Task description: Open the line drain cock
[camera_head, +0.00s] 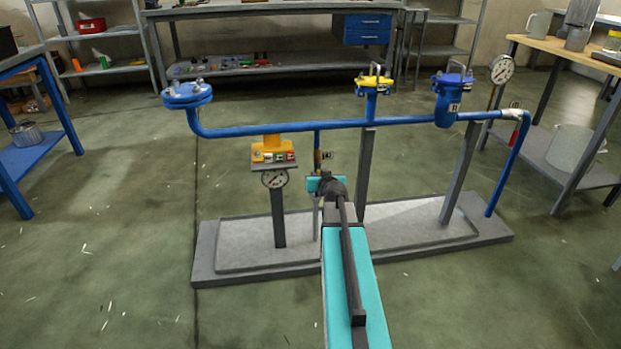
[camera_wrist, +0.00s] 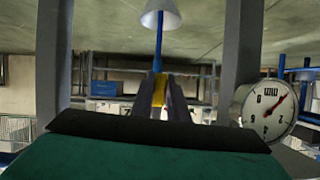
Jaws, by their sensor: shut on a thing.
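The line drain cock sits on a short blue drop pipe (camera_head: 317,138) below the long blue line, with a small tag (camera_head: 326,155) beside it. My arm comes up from the bottom of the head view, and its wrist hides most of the cock and my fingers there. In the wrist view, my gripper (camera_wrist: 160,82) has its two dark fingers closed on a yellow part, the drain cock's handle (camera_wrist: 160,90). The blue pipe (camera_wrist: 158,42) lines up above the fingers. The handle's exact angle is hard to tell.
A gauge (camera_head: 274,179) on a grey post stands close left of my wrist; a gauge also shows in the wrist view (camera_wrist: 264,107). Grey posts (camera_head: 364,175) and a low grey base (camera_head: 480,238) surround the line. Open floor lies in front.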

